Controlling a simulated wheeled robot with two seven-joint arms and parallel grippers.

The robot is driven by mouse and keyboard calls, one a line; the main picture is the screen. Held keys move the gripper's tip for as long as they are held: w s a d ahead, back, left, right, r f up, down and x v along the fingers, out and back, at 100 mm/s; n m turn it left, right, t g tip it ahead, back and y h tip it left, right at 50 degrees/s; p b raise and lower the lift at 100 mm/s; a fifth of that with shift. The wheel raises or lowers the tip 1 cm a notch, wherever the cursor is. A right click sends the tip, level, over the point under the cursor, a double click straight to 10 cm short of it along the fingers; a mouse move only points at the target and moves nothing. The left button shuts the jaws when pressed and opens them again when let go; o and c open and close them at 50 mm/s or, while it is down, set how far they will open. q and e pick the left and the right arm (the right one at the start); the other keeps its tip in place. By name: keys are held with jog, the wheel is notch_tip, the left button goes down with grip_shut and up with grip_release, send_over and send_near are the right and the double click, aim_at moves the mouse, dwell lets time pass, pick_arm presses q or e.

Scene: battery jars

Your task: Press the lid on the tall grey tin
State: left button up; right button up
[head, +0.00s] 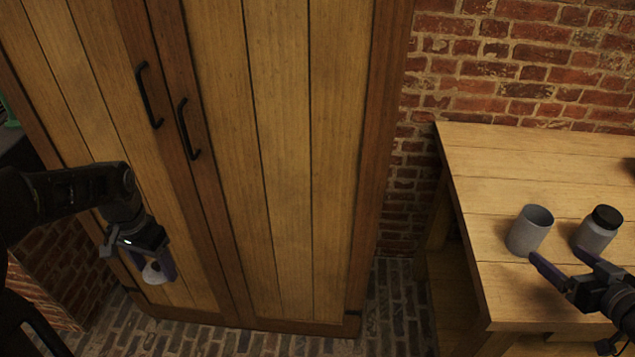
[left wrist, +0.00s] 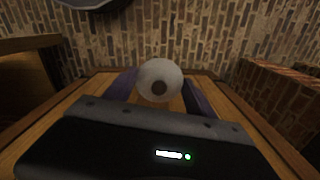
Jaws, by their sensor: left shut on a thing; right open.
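The tall grey tin (head: 530,231) stands upright and open-topped on the wooden table at the right of the head view. My left gripper (head: 158,272) is far to the left of it, low in front of the wooden cabinet. It is shut on a pale round lid (head: 153,275). The lid also shows in the left wrist view (left wrist: 160,80), held between the fingers, with a dark round spot at its middle. My right gripper (head: 566,262) is open at the table's front, just in front of the tin and the jar beside it.
A grey jar (head: 594,234) with a black lid stands just right of the tin. A tall wooden cabinet (head: 280,150) with two black handles fills the middle. A brick wall (head: 470,65) is behind the table.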

aim_at(538, 240)
pick_arm(q)
jog(key=shift+s, duration=0.1)
pick_arm(e)
jog(key=shift+w, duration=0.1)
pick_arm(q)
jog(key=shift+f+b, duration=0.5)
pick_arm(e)
jog(key=x, duration=0.5)
jog(key=shift+w+f, duration=0.25)
jog(key=shift+w+a+f, duration=0.1)
jog(key=shift+w, duration=0.4)
jog(key=shift+w, duration=0.1)
pick_arm(q)
jog(key=shift+f+b, duration=0.4)
pick_arm(e)
jog(key=x, duration=0.5)
jog(key=shift+f, duration=0.1)
jog(key=shift+c, duration=0.2)
